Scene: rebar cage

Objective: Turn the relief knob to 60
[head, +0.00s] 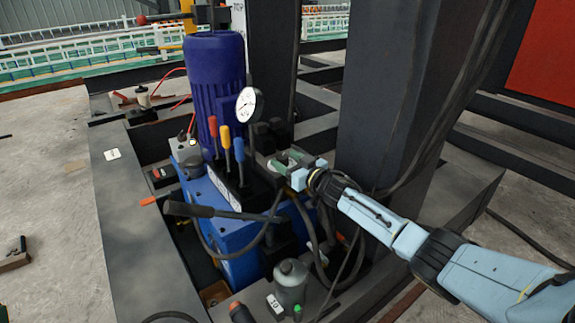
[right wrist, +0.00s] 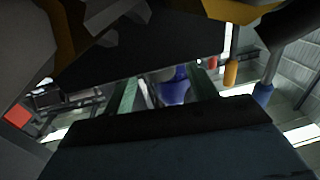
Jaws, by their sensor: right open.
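My right gripper (head: 285,163) reaches in from the right, close beside the black valve block and right of the levers. Its two green fingers (right wrist: 163,90) stand apart in the right wrist view, with nothing between them but the distant blue motor. I cannot clearly make out the relief knob or its scale; dark valve parts (head: 268,134) stand just behind the gripper, and the gripper may hide some of them. A round white pressure gauge (head: 249,104) stands above the block; its reading is too small to tell. My left gripper is not in view.
The blue motor (head: 214,80) rises behind the red, yellow and blue levers (head: 225,136). A black pump handle (head: 205,211) and hoses cross the blue tank (head: 238,238). A thick dark column (head: 395,95) stands right behind my right arm. A grey bottle (head: 290,283) stands in front.

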